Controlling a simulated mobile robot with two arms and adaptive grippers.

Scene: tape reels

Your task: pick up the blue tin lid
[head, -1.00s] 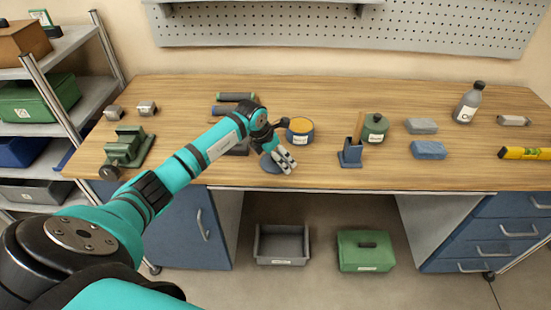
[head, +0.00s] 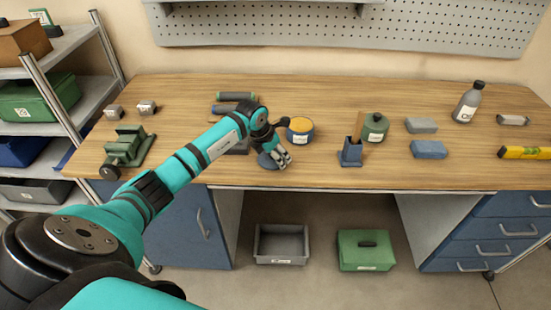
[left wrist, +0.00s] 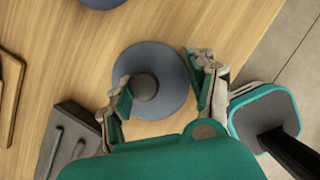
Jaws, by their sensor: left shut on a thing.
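The blue tin lid (head: 266,161) is a round blue-grey disc with a dark knob, near the front edge of the workbench. In the left wrist view the lid (left wrist: 172,72) lies between the two fingers of my left gripper (left wrist: 163,75), with its knob close to the left finger. In the head view my left gripper (head: 281,158) is shut on the lid and partly covers it. I cannot tell how far the lid is above the bench top. A blue tin (head: 300,138) with orange-yellow contents stands open just behind and right of the gripper. My right gripper is not in view.
A green vise (head: 127,146) stands at the left. A blue holder (head: 350,156) with a wooden stick and a green canister (head: 375,130) stand right of the tin. A grey bottle (head: 468,103) is farther right. The front strip of the bench (head: 310,178) is clear.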

